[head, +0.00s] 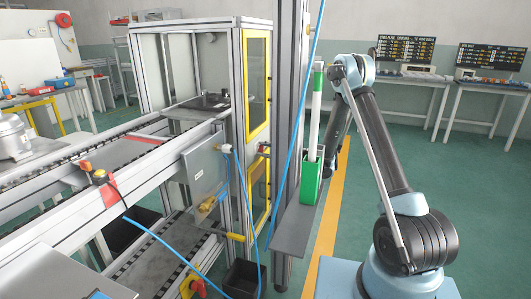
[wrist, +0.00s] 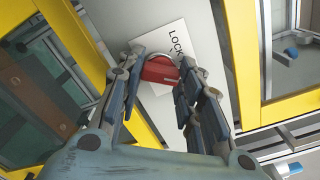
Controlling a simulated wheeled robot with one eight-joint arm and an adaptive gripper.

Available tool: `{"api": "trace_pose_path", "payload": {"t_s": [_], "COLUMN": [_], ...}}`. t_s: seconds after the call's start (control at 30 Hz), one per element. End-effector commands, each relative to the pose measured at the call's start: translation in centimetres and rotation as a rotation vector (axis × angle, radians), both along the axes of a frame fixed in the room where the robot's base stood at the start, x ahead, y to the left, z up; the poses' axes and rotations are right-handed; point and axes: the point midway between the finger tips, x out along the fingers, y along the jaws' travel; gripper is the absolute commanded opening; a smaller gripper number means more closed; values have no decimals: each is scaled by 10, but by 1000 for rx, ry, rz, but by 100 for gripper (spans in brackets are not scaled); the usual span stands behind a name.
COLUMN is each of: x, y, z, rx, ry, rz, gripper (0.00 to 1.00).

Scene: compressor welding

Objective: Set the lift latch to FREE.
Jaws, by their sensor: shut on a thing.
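In the wrist view a red latch handle (wrist: 158,70) with a pale ring behind it sits on a white plate (wrist: 208,62). The word LOCK is readable on the plate above and right of the handle; no FREE marking can be read. My gripper (wrist: 162,66) has its two dark fingers on either side of the red handle and is shut on it. In the head view my gripper and the latch are hidden behind the grey column (head: 287,130); only my arm shows to its right.
Yellow door frames (wrist: 103,50) flank the plate in the wrist view. The head view shows a glazed enclosure (head: 257,85), a conveyor (head: 60,215) at left, blue hoses and a green holder (head: 311,183) on a shelf. Open green floor lies at right.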

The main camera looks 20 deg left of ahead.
Motion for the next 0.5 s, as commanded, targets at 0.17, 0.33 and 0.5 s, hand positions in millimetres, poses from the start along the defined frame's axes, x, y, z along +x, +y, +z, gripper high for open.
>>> {"api": "trace_pose_path", "payload": {"t_s": [0.17, 0.33, 0.5], "x": [1, 0, 0], "y": [-1, 0, 0], "z": [-1, -1, 0], "rx": [-3, -2, -1], "ry": [-2, -1, -1], "rz": [-2, -1, 1], "gripper": [42, 53, 53]}}
